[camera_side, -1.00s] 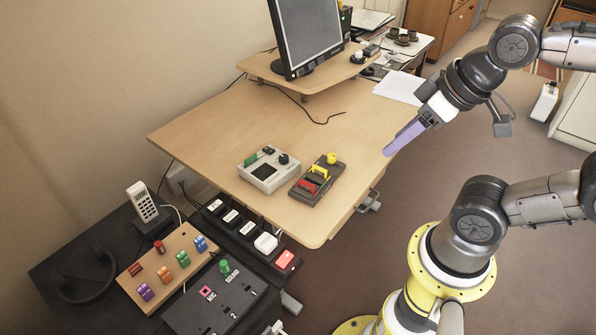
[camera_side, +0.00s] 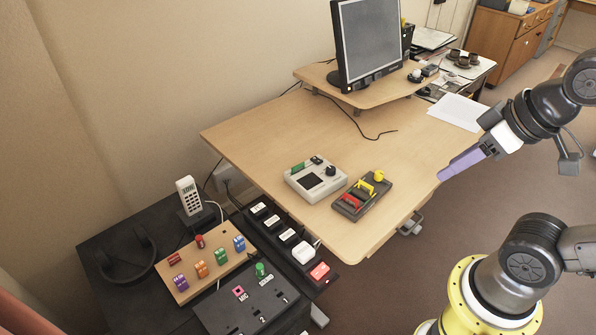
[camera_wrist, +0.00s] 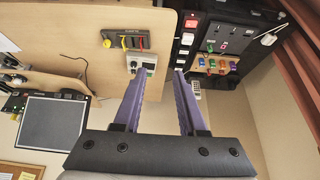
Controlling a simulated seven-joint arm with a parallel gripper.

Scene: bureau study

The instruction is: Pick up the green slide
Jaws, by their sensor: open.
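A green slide (camera_side: 298,167) sits at the left of the top of a pale grey box (camera_side: 328,186), which has a dark square panel and a black knob. The box lies on the wooden desk (camera_side: 260,130). In the wrist view the box (camera_wrist: 143,59) is small, and I cannot make out the slide there clearly. My gripper (camera_side: 441,177), with purple fingers, is in the air to the right of the box, apart from it. In the wrist view its two fingers (camera_wrist: 158,75) are spread apart with nothing between them.
A dark grey box with red and yellow levers (camera_side: 361,197) lies just right of the pale box. A monitor (camera_side: 370,45) stands on a raised shelf behind. A lower black table holds a wooden switch board (camera_side: 185,292) and a black control box (camera_side: 240,305).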

